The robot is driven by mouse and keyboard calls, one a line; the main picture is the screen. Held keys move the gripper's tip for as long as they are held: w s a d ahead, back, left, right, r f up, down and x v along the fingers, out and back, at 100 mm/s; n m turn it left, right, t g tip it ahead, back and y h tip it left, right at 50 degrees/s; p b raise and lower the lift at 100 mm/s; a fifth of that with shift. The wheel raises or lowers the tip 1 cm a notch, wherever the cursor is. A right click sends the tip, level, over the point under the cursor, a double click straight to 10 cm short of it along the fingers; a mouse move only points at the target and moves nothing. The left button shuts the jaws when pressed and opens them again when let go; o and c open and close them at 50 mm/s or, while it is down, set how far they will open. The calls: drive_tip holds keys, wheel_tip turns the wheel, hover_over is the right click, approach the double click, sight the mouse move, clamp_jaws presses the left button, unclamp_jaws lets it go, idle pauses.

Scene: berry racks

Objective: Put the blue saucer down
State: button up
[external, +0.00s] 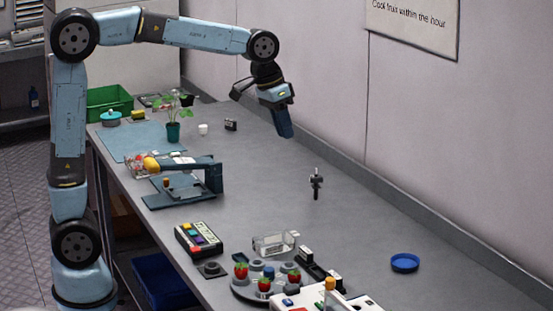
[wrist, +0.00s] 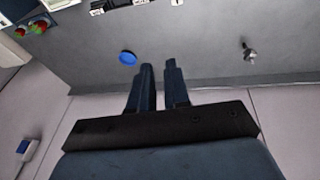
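The blue saucer (external: 405,262) lies flat on the grey bench toward the right, near the wall side. It also shows in the wrist view (wrist: 127,58), left of my fingertips. My gripper (external: 288,136) is high above the bench, well apart from the saucer. In the wrist view, my two fingers (wrist: 159,68) stand apart with bench visible between them, and nothing is held.
A small dark upright fitting (external: 316,184) stands mid-bench. A round grey holder with strawberries (external: 248,293), a clear box (external: 275,244) and a keypad box (external: 198,239) are at the front. A wall runs along the back. The bench around the saucer is clear.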

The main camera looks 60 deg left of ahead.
drive_tip(key=s+a+f+t, duration=0.1)
drive_tip(key=s+a, duration=0.2)
drive_tip(key=s, duration=0.7)
drive_tip(key=s+a+f+y, duration=0.1)
drive_tip(key=s+a+f, duration=0.1)
drive_tip(key=s, duration=0.8)
drive_tip(key=s+a+f+t, duration=0.1)
drive_tip(key=s+a, duration=0.3)
drive_tip(key=s, duration=0.6)
drive_tip(key=shift+a+f+t+y, duration=0.3)
drive_tip(key=shift+f, duration=0.15)
